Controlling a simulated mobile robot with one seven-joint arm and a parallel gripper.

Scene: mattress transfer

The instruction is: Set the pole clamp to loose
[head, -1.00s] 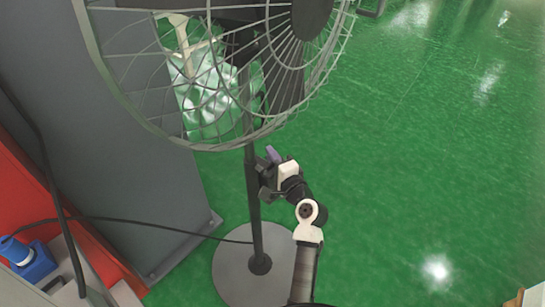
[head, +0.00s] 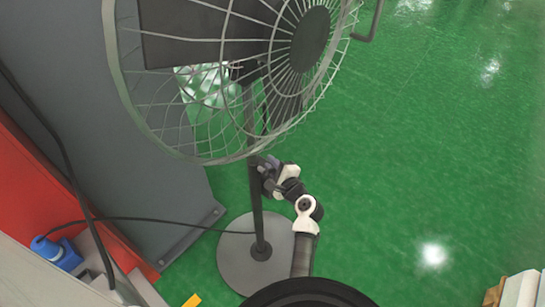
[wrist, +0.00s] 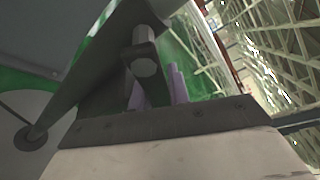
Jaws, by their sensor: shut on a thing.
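A standing fan has a wire cage (head: 172,157), a dark pole (head: 255,205) and a round grey base (head: 232,262). My gripper (head: 266,167) is against the pole, just below the cage. In the wrist view its purple fingers (wrist: 175,84) are shut around a dark part on the pole, which I take as the pole clamp (wrist: 139,50). A grey cylinder end sticks out of the clamp. The pole (wrist: 80,70) runs slantwise down to the base (wrist: 20,118). The grasp is partly hidden, and the clamp's setting cannot be told.
A grey panel (head: 130,130) and a red block (head: 60,180) stand at left, with a blue plug (head: 58,252) and black cable. A wooden-edged box (head: 522,290) is at the bottom right. Green floor to the right is clear.

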